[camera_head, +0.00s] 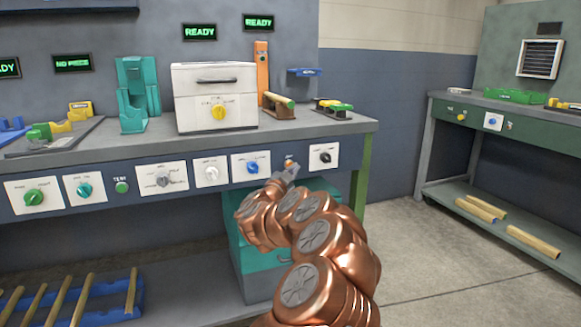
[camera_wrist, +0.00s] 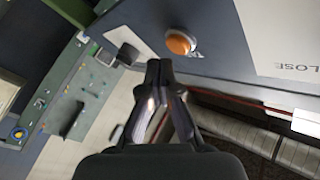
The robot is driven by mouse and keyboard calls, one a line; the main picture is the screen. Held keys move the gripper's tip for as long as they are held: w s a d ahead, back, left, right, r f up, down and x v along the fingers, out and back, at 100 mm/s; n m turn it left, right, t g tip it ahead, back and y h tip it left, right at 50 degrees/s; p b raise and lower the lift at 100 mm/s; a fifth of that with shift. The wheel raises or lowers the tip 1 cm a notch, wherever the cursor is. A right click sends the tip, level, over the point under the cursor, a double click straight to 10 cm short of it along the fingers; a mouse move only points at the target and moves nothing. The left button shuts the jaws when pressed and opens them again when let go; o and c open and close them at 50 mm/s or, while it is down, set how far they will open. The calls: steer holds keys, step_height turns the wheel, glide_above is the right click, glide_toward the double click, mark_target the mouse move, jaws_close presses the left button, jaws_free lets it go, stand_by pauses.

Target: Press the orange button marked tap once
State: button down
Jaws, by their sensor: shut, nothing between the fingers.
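The orange button (camera_wrist: 179,43) sits on the dark front panel in the wrist view, with a light ring around it. My gripper (camera_wrist: 159,66) is shut and empty. Its fingertips appear just below and left of the button in that picture, and I cannot tell how far short of the panel they are. In the head view the button (camera_head: 288,162) is a small orange spot just above my gripper (camera_head: 290,171), between the blue and black knobs. Its marking is too small to read.
A white plate with a blue knob (camera_head: 252,167) is left of the button and one with a black knob (camera_head: 325,157) is right of it. A green button (camera_head: 122,187) is further left. A teal cabinet (camera_head: 243,252) stands under the bench (camera_head: 348,127).

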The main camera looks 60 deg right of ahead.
steer(key=shift+w, duration=0.1)
stand_by(0.7)
steer(key=shift+w+d+p, duration=0.25)
steer(key=shift+p, duration=0.1)
steer(key=shift+w+d+p, duration=0.2)
steer(key=shift+w+p, duration=0.1)
steer(key=shift+w, duration=0.05)
stand_by(0.8)
steer(key=shift+s+a, duration=0.1)
steer(key=shift+s, duration=0.05)
steer(key=shift+s+a, duration=0.4)
steer(key=shift+s, duration=0.15)
stand_by(0.3)
steer(key=s+a, duration=0.1)
steer(key=s+b, duration=0.1)
steer(key=s+a, duration=0.1)
steer(key=s, duration=0.1)
steer(key=shift+a, duration=0.35)
